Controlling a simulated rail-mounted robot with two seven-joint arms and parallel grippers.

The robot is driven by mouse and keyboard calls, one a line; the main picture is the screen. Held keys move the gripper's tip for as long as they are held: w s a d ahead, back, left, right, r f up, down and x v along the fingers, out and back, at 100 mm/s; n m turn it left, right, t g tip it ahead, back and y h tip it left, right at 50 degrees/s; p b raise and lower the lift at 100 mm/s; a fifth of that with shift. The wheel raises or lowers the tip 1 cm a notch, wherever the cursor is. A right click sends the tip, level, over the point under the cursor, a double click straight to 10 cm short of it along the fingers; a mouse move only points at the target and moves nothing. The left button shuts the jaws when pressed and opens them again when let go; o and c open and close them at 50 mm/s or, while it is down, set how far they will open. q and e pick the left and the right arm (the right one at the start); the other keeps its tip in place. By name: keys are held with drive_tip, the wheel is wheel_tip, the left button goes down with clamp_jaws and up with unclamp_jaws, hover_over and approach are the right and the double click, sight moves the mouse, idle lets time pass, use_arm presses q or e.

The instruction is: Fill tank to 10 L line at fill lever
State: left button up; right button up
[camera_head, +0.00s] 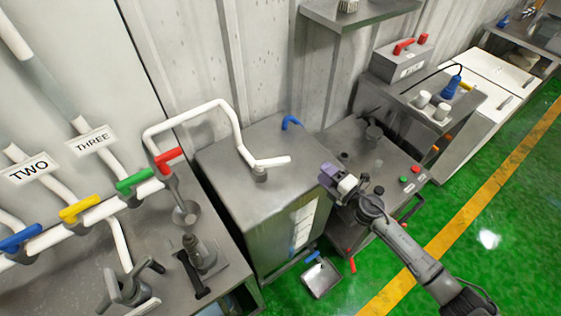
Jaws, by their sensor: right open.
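The tank appears to be the grey metal box (235,185) in the middle, with a white scale strip (304,224) on its front. The strip's marks and any liquid level are too small to read. A white pipe (232,118) bends over to its top. A blue handle (291,122) stands at the top back and a blue lever (312,257) sits low at the front. Red (168,158), green (135,180), yellow (80,208) and blue (18,238) levers line the left pipe; no label identifies the fill lever. My right gripper (332,180) is open, right of the tank, apart from the levers.
A metal tray (320,279) lies below the low blue lever. A bench (375,185) with buttons and knobs stands behind my right arm. Signs TWO (34,170) and THREE (92,140) hang at left. Green floor with a yellow line (470,218) is open at right.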

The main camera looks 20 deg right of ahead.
sight(285, 163)
drive_tip(key=w+a+n+y, duration=0.1)
drive_tip(key=w+a, duration=0.2)
drive_tip(key=w+a+n+g+y, duration=0.1)
drive_tip(key=w+a, duration=0.2)
drive_tip(key=a, duration=0.1)
drive_tip(key=w+a+n+g+y, duration=0.1)
drive_tip(key=w+a+y, duration=0.1)
drive_tip(key=w+a, duration=0.2)
idle(0.4)
clamp_jaws()
idle(0.4)
